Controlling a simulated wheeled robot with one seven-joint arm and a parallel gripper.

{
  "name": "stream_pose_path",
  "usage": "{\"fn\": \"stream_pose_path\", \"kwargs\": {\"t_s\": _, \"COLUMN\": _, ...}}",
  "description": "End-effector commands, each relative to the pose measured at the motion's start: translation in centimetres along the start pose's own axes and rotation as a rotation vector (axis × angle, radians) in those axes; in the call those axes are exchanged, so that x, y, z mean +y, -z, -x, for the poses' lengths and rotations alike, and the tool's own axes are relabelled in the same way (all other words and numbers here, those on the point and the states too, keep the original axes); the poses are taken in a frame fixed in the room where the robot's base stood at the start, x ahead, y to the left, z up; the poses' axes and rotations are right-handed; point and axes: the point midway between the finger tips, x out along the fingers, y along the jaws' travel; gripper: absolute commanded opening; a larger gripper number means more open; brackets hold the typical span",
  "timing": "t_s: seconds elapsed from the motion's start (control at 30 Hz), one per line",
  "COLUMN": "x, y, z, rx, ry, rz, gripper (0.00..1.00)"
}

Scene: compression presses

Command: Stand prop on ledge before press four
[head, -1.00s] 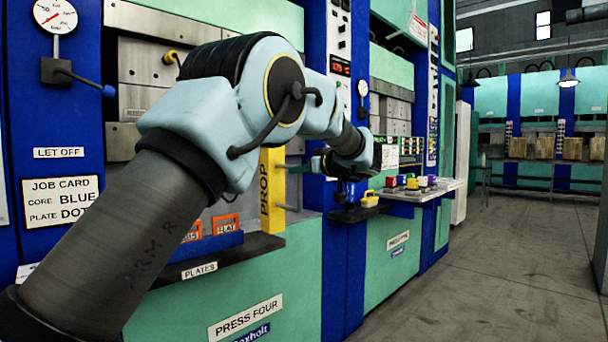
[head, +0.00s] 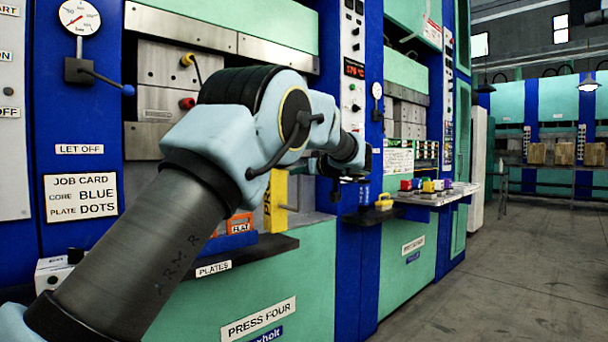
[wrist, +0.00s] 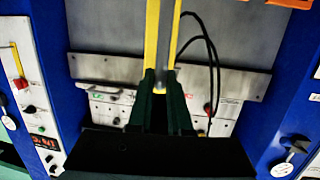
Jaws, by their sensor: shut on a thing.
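The prop (head: 277,200) is a yellow upright bar with black lettering, standing over the right part of the dark ledge in front of press four in the head view. My arm hides its upper part. Its lower end is close to the ledge (head: 262,250); I cannot tell if it touches. In the wrist view the prop (wrist: 152,38) shows as yellow edges running up from between the dark fingers of my gripper (wrist: 166,90). My gripper is shut on it. In the head view my gripper is largely hidden behind my arm.
Orange plates in a blue holder (head: 240,241) sit on the ledge left of the prop. The press four opening (head: 160,90) is behind my arm. A yellow-handled item (head: 384,202) and a shelf of coloured blocks (head: 440,193) stand to the right. The floor at right is clear.

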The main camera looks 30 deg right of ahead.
Motion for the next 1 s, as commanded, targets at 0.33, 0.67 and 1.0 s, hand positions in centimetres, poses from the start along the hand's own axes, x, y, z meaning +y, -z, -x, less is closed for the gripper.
{"fn": "stream_pose_path", "kwargs": {"t_s": 0.33, "x": -0.4, "y": 0.2, "z": -2.2, "rx": 0.004, "ry": 0.002, "rz": 0.004, "gripper": 0.00}}
{"fn": "stream_pose_path", "kwargs": {"t_s": 0.67, "x": -0.6, "y": -0.4, "z": -4.2, "rx": 0.005, "ry": 0.001, "rz": 0.002, "gripper": 0.00}}
{"fn": "stream_pose_path", "kwargs": {"t_s": 1.0, "x": -0.8, "y": -1.1, "z": -6.1, "rx": 0.005, "ry": 0.001, "rz": 0.002, "gripper": 0.00}}
